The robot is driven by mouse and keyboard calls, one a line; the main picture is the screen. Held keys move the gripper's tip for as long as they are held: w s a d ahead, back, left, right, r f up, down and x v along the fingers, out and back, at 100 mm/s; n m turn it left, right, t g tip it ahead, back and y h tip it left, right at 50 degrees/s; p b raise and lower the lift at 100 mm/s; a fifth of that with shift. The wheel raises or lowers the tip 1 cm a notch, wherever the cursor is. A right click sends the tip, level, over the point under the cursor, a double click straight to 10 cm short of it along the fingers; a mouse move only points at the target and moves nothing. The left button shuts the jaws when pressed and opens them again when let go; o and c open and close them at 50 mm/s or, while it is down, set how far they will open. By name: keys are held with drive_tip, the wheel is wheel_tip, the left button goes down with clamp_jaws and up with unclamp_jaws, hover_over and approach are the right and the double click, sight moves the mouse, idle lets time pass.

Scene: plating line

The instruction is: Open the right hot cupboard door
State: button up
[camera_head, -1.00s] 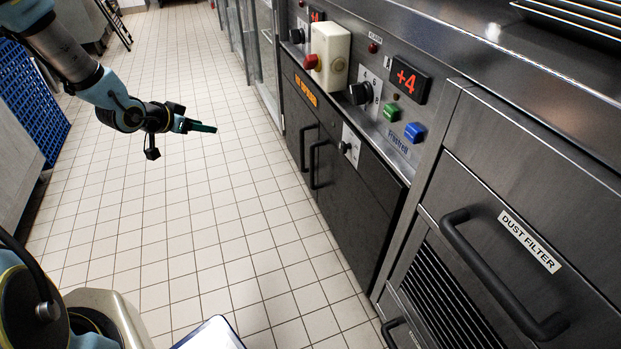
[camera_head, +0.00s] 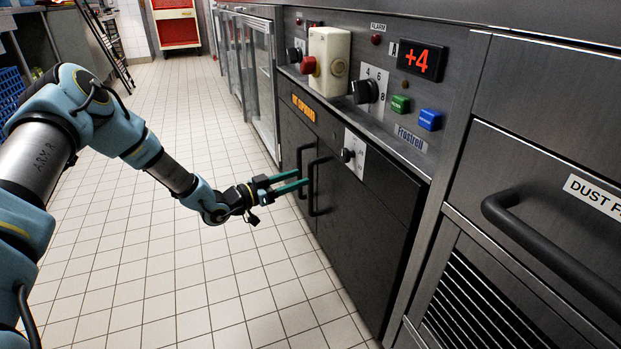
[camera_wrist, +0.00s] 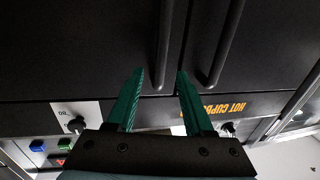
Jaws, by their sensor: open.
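The hot cupboard has two dark doors with black vertical bar handles. The right door (camera_head: 365,215) is the nearer one in the head view, and its handle (camera_head: 312,190) is on its left side. The left door's handle (camera_head: 299,165) stands close beside it. My gripper (camera_head: 303,178) is open, with its green fingers pointing at the handles. In the wrist view, which is upside down, the right door's handle (camera_wrist: 166,40) lines up between my fingertips (camera_wrist: 160,72); I cannot tell whether they touch it. The left door's handle (camera_wrist: 228,40) is outside the fingers.
A control panel with knobs, a +4 display (camera_head: 421,60) and green and blue buttons runs above the doors. A dust filter drawer with a thick handle (camera_head: 550,245) is at the right. Glass-fronted cabinets (camera_head: 258,75) stand beyond. The tiled floor (camera_head: 190,275) is clear.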

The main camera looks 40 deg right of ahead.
drive_tip(key=shift+s+d+b, duration=0.2)
drive_tip(key=shift+d+b, duration=0.05)
drive_tip(key=shift+d, duration=1.05)
drive_tip(key=shift+s+d+b, duration=0.2)
drive_tip(key=shift+d+b, duration=0.05)
drive_tip(key=shift+d, duration=1)
clamp_jaws()
